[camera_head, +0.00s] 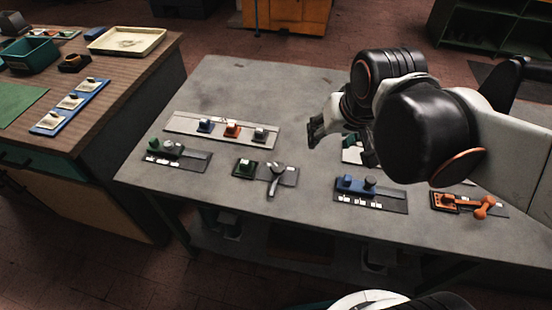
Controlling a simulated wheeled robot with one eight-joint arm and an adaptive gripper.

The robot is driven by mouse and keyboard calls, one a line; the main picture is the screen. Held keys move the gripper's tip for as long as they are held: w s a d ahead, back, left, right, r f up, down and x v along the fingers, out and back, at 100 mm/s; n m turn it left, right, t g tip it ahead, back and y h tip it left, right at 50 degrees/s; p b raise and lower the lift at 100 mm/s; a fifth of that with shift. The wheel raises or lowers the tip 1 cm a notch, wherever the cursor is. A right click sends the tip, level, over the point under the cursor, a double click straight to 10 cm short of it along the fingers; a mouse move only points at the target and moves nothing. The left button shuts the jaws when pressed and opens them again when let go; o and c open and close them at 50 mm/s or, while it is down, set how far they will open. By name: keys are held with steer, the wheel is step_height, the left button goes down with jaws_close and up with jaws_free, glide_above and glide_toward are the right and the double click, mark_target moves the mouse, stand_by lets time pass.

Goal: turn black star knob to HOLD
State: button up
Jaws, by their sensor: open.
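Several dark knobs show, and I cannot tell for sure which is the black star knob. One dark knob (171,147) is beside a green block on the left plate (190,162). Another black knob (370,182) is on the blue-block plate (385,202) at the front right. A small dark knob (260,134) is at the right end of the long grey panel (183,126). The HOLD label is too small to read. My gripper (341,143) is open and empty above the table, right of the long panel and behind the blue-block plate, apart from all knobs.
An orange lever unit (470,203) is at the right. A pale plate (352,153) is partly hidden by my gripper. The grey table's (240,85) back left is clear; a wooden bench (130,75) adjoins it.

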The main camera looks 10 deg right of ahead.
steer(key=w+a+g+p, duration=0.2)
steer(key=w+a+p, duration=0.2)
steer(key=w+a, duration=0.25)
steer(key=g+p, duration=0.3)
steer(key=p, duration=0.2)
glide_above(278, 167)
steer(key=shift+f, duration=2.75)
steer(key=shift+n, duration=0.3)
step_height(278, 167, down, 13)
steer(key=b, duration=0.4)
steer(key=shift+b, duration=0.4)
jaws_close()
